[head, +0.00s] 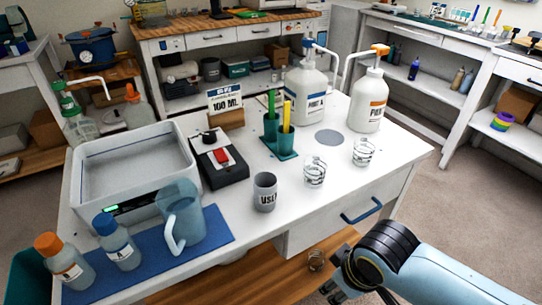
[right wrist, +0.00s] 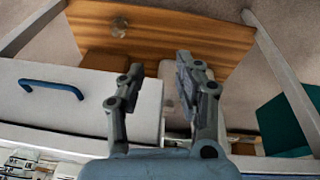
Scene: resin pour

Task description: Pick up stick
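A green stick (head: 271,106) and a yellow stick (head: 287,115) stand upright in a teal holder (head: 283,152) in the middle of the white table. My right gripper (head: 350,291) is at the bottom of the head view, in front of the table and low, well apart from the sticks. In the right wrist view its two fingers (right wrist: 156,78) are spread with nothing between them. No stick shows in the right wrist view. My left gripper is not in view.
A wooden lower shelf (right wrist: 165,38) lies beyond the fingers.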

